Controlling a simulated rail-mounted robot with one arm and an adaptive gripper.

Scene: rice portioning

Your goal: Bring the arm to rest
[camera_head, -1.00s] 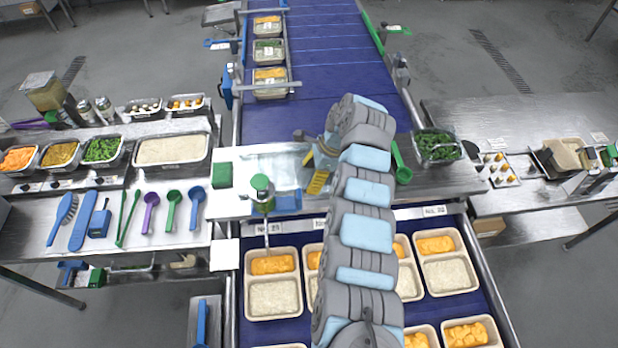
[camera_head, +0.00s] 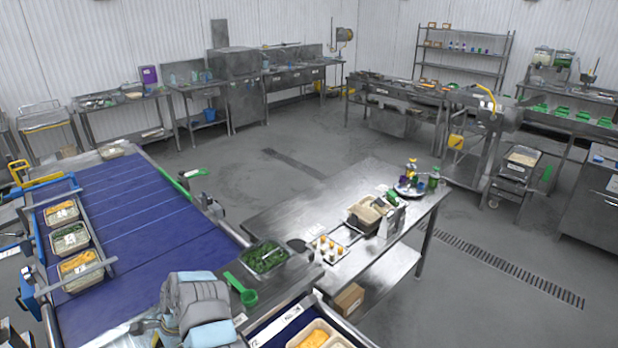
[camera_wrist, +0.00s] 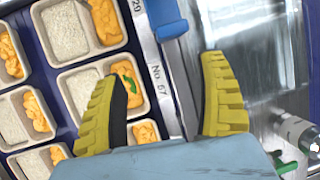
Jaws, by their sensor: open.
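My gripper (camera_wrist: 165,70) shows in the wrist view with its two yellow ridged fingers spread apart and nothing between them. Below it in that view are a metal rail with a "No. 57" label (camera_wrist: 158,75) and trays with rice and orange food (camera_wrist: 70,35) on the left. In the head view only the upper part of my grey and light-blue arm shows at the bottom edge, beside the blue belt. My gripper cannot be made out clearly there.
The blue conveyor (camera_head: 130,235) carries several filled trays (camera_head: 78,265) along its left side. A bin of greens (camera_head: 264,258) and a green scoop (camera_head: 241,290) are right of my arm. A steel table (camera_head: 330,205) stands beyond, with open floor behind it.

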